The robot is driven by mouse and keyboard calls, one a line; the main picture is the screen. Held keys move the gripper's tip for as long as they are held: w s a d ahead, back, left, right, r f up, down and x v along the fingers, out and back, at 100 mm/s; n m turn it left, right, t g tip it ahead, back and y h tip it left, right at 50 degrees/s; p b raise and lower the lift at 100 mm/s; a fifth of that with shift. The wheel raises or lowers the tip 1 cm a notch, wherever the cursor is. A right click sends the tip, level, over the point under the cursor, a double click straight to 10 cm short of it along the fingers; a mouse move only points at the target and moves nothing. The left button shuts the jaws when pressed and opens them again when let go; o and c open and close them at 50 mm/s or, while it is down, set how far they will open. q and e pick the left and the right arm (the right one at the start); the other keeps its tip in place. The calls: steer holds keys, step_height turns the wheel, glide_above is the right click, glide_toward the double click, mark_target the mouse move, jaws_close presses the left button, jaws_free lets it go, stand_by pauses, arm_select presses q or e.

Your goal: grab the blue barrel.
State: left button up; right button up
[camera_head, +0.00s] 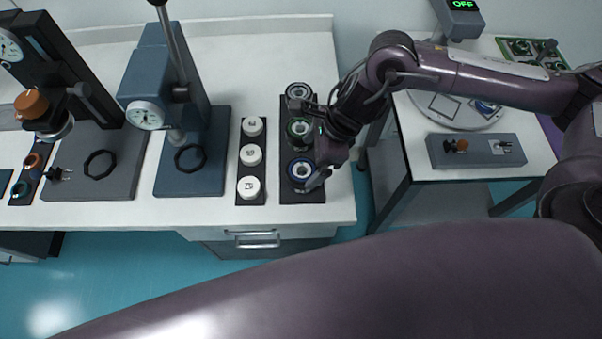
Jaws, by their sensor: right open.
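The blue barrel (301,170), a dark cylinder with a blue ring around its pale top, stands upright at the near end of a dark rack (303,197) on the white table. Two similar barrels stand behind it in the same row, a green-ringed one (298,129) in the middle and a grey-ringed one (298,91) at the far end. My right gripper (316,145) is open over the right side of the rack. One finger is close to the right edge of the blue barrel; I cannot tell if they touch. My left gripper is out of view.
Left of the rack is a strip with white numbered weights (250,155). Further left stand two dial-gauge stands (205,150). A gap separates the tables.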

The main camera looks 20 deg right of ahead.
mark_target(302, 169)
steer(key=shift+a+f, duration=0.25)
steer(key=shift+f, duration=0.15)
steer(key=p+x, duration=0.2)
steer(key=x, duration=0.1)
steer(key=shift+a+f, duration=0.1)
steer(key=shift+f, duration=0.2)
steer(key=shift+a+f, duration=0.2)
steer(key=shift+f, duration=0.3)
steer(key=shift+c, duration=1.1)
steer(key=shift+w, duration=0.1)
steer(key=c, duration=0.9)
steer(key=shift+r, duration=0.1)
